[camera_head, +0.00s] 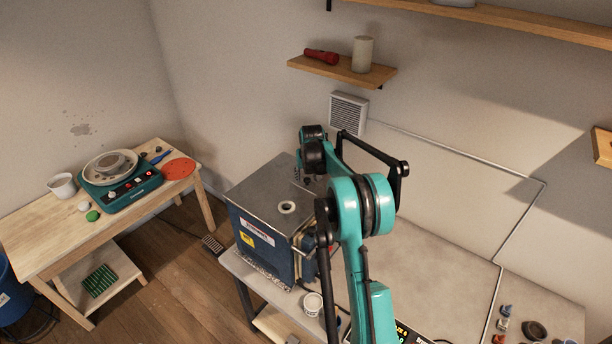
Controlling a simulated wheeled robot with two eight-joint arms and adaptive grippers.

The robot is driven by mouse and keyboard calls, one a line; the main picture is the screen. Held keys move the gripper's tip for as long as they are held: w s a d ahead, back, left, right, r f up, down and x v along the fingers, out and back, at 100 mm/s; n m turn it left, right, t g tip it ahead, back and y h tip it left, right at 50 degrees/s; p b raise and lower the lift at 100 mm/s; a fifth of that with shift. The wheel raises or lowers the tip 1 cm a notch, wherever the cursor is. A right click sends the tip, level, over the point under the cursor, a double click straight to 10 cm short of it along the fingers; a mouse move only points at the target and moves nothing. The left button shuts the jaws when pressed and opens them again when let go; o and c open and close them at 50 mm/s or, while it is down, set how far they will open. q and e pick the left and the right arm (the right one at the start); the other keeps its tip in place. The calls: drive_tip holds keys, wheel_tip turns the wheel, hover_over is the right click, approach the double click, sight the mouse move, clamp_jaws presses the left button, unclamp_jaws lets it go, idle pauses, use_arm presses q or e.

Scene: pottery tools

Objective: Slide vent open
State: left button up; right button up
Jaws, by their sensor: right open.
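The kiln is a blue box with a grey metal top (262,188) on the worktable. A pale round ring with a dark hole (287,207) sits on its top; I cannot tell whether this is the vent. A white slatted vent grille (348,112) is on the wall behind the kiln. My right arm rises from the bottom and partly hides the kiln's right side. My right gripper (308,179) is open near the kiln top's right back edge, mostly hidden by my own wrist. Contact cannot be told. My left gripper is not in view.
A wall shelf (340,70) holds a red torch and a beige cylinder. A conduit (455,150) runs along the wall from the grille. A wooden table (40,235) with a pottery wheel stands left. A white cup (312,303) stands before the kiln.

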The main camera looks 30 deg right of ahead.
drive_tip(key=shift+w+f, duration=0.15)
drive_tip(key=shift+f, duration=0.2)
drive_tip(key=shift+d+f, duration=0.1)
drive_tip(key=shift+s, duration=0.2)
drive_tip(key=shift+w, duration=0.1)
clamp_jaws()
drive_tip(key=s, duration=0.1)
drive_tip(key=s+d+b, duration=0.1)
drive_tip(key=s, duration=0.1)
drive_tip(key=shift+s+d+f+b, duration=0.1)
drive_tip(key=shift+s+d+b, duration=0.15)
drive_tip(key=shift+s+b, duration=0.1)
drive_tip(key=shift+s+d, duration=0.1)
drive_tip(key=shift+s, duration=0.2)
